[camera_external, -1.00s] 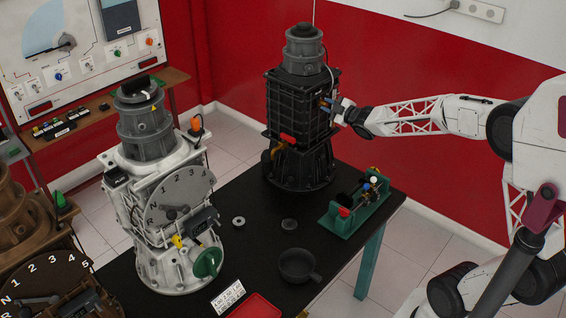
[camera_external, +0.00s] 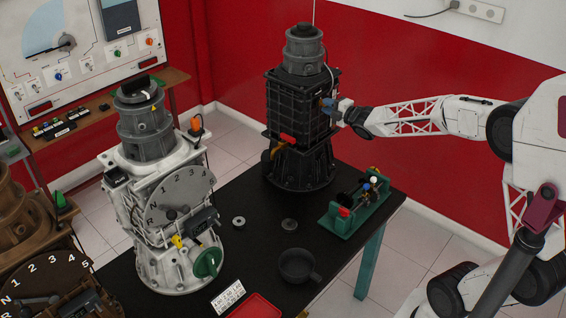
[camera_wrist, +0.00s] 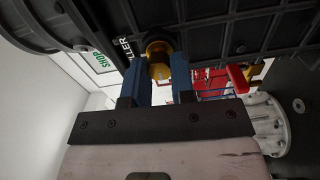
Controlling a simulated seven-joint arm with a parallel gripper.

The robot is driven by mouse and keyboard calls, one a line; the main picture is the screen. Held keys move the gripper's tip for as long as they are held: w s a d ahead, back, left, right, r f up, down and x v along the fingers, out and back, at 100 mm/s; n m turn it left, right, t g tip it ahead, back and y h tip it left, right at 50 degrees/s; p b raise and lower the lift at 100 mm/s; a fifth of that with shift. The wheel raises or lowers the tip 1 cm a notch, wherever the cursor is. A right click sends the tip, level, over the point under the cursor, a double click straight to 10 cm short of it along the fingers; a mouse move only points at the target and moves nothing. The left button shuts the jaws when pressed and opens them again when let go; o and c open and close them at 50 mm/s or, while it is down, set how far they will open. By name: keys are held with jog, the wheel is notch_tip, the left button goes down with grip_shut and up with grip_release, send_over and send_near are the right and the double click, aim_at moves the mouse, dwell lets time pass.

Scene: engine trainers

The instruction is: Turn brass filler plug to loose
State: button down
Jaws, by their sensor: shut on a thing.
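The brass filler plug (camera_wrist: 159,68) sits on the side of the dark ribbed gearbox (camera_external: 294,105), beside a label ending in "LLER" in the wrist view. My gripper (camera_wrist: 158,62) has its two blue fingers on either side of the plug and is shut on it. In the external view my gripper (camera_external: 328,106) reaches the right side of the dark gearbox, and its fingers hide the plug there. I cannot tell from the plug's look how far it is turned.
A red part (camera_external: 287,138) sticks out low on the dark gearbox. A green stand (camera_external: 355,211) with knobs is below my forearm on the black table (camera_external: 265,220). A pale geared trainer (camera_external: 165,215) stands to the left. A dark pan (camera_external: 297,265) lies in front.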

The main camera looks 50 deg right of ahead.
jog(key=c, duration=1)
grip_release()
jog(key=shift+o, duration=0.2)
jog(key=shift+s, duration=0.2)
jog(key=s, duration=0.7)
jog(key=shift+s, duration=0.25)
jog(key=s+a+f+m+g, duration=0.2)
jog(key=s+a+m+g, duration=0.3)
jog(key=s, duration=0.6)
jog(key=s+a+f+m+g, duration=0.1)
jog(key=s+a+m+g, duration=0.4)
jog(key=s+a, duration=0.5)
jog(key=s+a+f+m+g, duration=0.2)
jog(key=s+a+m+g, duration=0.3)
jog(key=s, duration=0.7)
jog(key=a+m, duration=0.2)
jog(key=shift+a+f+m, duration=0.2)
jog(key=shift+f+m, duration=0.1)
jog(key=shift+f, duration=0.05)
